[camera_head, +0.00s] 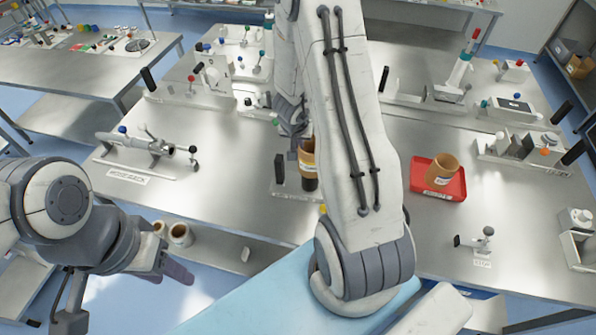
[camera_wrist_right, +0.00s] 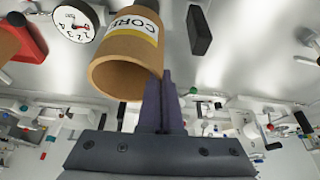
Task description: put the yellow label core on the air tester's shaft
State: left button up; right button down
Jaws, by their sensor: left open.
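The yellow label core (camera_wrist_right: 121,72) is a tan tube with a yellow band and a white label. In the right wrist view its open end faces the camera, tilted. My right gripper (camera_wrist_right: 164,80) has its fingers close together at the tube's wall, pinching it. In the head view the core (camera_head: 307,158) is at mid-table, partly behind my right arm. A dark upright (camera_head: 309,184), apparently the air tester's shaft, shows below it; whether the core is around it or above it I cannot tell. My left gripper (camera_head: 166,272) is open and empty, off the table's front edge.
A red tray (camera_head: 418,186) with another tan core (camera_head: 442,170) lies right of my arm. A round gauge (camera_wrist_right: 75,21) and a black block (camera_wrist_right: 199,31) flank the held core. Metal fixtures (camera_head: 150,145) stand at left.

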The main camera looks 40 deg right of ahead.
notch_tip(320, 180, down, 10)
jog(key=b, duration=0.6)
jog(key=shift+w, duration=0.3)
jog(key=shift+f, duration=0.1)
jog(key=c, duration=1.4)
grip_release()
